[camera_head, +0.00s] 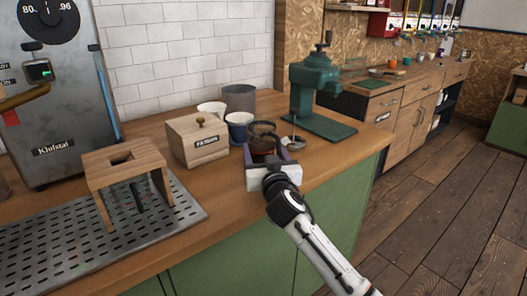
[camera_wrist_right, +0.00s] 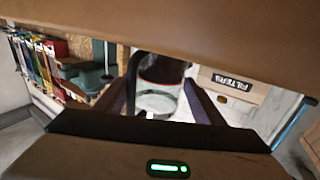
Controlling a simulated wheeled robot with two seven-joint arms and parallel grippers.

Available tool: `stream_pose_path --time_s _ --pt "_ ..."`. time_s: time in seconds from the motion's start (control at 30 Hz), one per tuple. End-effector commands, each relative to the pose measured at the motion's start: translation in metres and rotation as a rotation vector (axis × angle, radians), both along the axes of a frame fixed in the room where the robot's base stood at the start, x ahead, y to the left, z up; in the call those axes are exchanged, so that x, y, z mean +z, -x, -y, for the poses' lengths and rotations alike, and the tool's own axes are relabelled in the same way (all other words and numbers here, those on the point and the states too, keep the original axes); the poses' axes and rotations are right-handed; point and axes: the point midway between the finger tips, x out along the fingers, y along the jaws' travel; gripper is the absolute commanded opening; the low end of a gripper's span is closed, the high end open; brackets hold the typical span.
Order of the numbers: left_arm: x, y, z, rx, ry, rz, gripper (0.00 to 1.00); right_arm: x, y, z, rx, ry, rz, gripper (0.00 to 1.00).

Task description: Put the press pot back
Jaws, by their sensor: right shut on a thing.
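The press pot (camera_head: 263,146) has dark contents and stands close over the wooden counter near its front edge in the head view. In the right wrist view its clear glass body (camera_wrist_right: 158,99) and curved black handle (camera_wrist_right: 132,80) show between purple fingers. My right gripper (camera_head: 266,155) is shut on the press pot; the wrist hides its lower part in the head view. I cannot tell whether the pot's base touches the counter. My left gripper is not in view.
A wooden filters box (camera_head: 196,145), a blue cup (camera_head: 238,128), a white cup (camera_head: 211,108) and a grey canister (camera_head: 239,97) stand left of and behind the pot. A green hand-lever device (camera_head: 314,80) stands to the right. A wooden stand (camera_head: 122,160) sits on a perforated tray (camera_head: 60,248).

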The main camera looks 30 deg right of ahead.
Motion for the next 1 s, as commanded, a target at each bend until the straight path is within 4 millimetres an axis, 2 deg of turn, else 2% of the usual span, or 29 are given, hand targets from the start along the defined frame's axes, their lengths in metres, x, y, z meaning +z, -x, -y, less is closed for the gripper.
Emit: stream_pose_path --time_s 0.03,0.13,0.47,0.53,0.67,1.0 --pt "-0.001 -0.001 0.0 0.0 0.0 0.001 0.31 -0.001 0.0 0.0 0.0 -0.001 0.0 0.66" --pt "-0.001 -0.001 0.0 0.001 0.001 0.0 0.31 -0.001 0.0 0.0 0.0 -0.001 0.0 0.82" --pt "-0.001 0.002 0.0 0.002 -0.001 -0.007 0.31 0.003 0.0 0.0 0.0 0.0 0.001 0.82" --pt "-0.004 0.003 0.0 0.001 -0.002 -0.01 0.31 0.0 0.005 -0.003 0.001 -0.001 -0.001 0.82" --pt "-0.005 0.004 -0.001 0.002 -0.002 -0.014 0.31 -0.001 0.023 -0.011 0.002 -0.003 0.0 0.82" --pt "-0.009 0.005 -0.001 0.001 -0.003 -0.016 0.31 0.0 0.088 -0.037 0.0 -0.004 0.001 0.82"
